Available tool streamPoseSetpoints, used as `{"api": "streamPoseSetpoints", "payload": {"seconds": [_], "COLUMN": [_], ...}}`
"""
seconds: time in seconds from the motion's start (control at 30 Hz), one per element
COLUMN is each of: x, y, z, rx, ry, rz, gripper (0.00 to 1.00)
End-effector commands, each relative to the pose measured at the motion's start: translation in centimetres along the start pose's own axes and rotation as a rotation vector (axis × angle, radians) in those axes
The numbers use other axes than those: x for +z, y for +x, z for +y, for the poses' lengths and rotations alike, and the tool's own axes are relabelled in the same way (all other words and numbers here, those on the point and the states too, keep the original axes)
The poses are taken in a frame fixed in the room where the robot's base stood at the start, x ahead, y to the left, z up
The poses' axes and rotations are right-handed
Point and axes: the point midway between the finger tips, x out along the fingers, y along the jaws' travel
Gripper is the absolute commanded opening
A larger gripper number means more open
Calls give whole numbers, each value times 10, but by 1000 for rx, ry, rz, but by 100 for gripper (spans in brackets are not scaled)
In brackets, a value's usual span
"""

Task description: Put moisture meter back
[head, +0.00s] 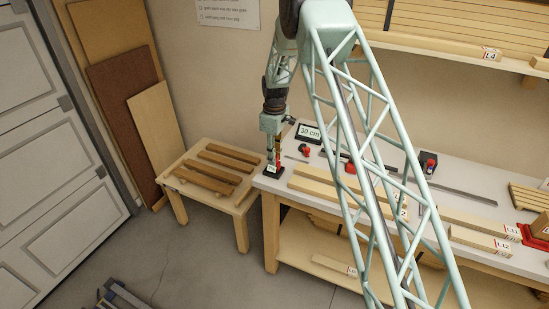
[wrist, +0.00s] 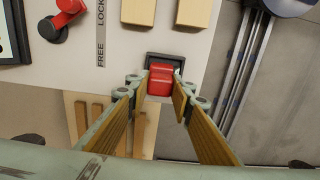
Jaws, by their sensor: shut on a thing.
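The moisture meter (wrist: 160,80) is a small red body between my fingertips in the wrist view. My gripper (wrist: 161,84) is shut on it. The meter sits over a dark shallow holder (wrist: 178,62), with the holder's rim showing around it. I cannot tell whether the meter rests on the holder's floor. In the head view my gripper (head: 272,160) points down at the left end of the bench, just above the black holder (head: 273,173), which has a small white label. The meter is mostly hidden by my gripper there.
The white bench top (head: 465,187) carries pale boards (head: 325,192), a "30 cm" sign (head: 309,133) behind my gripper and red-and-black tools (head: 428,162). A low wooden table (head: 207,178) with brown slats stands left of the bench. The holder is close to the bench's edge.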

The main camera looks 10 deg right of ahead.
Motion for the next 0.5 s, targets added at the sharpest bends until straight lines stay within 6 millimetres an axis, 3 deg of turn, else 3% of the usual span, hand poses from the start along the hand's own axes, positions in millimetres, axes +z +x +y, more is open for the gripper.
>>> {"api": "streamPoseSetpoints", "payload": {"seconds": [0.5], "x": [0], "y": [6], "z": [0], "rx": [1], "ry": [0], "rz": [0], "gripper": [9]}}
